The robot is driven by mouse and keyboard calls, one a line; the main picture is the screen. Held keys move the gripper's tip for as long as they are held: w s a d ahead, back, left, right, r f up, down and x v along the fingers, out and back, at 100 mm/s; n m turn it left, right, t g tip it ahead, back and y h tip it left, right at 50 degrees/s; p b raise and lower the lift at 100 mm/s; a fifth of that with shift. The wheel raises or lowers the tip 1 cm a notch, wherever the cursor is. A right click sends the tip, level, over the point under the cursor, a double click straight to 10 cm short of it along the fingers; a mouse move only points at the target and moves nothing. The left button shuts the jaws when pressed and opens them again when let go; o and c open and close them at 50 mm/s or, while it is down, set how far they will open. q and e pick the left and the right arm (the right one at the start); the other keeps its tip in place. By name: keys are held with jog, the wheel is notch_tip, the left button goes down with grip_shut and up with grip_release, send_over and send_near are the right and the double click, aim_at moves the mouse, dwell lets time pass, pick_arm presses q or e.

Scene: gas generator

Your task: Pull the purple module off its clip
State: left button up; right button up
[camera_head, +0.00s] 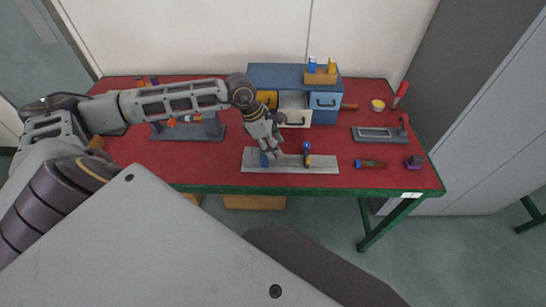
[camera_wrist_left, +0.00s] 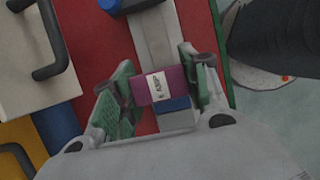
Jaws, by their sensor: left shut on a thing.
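The purple module (camera_wrist_left: 159,84), with a white label, sits between the fingers of my left gripper in the left wrist view. My left gripper (camera_head: 273,154) is shut on it, over the left part of a grey rail plate (camera_head: 325,163). A blue block (camera_wrist_left: 174,104), which looks like the clip, shows right against the module. In the head view the blue block (camera_head: 264,159) stands on the plate under the gripper, and the held module is hidden by the fingers. I cannot tell whether module and clip are still joined. My right gripper is not in view.
Another blue clip (camera_head: 307,147) with a yellow part stands on the plate to the right. A blue drawer cabinet (camera_head: 325,100) with an open drawer stands behind.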

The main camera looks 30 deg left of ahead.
pick_arm(q)
jog(key=shift+r+p, duration=0.4)
jog(key=shift+r, duration=0.5)
jog(key=shift+s+d, duration=0.1)
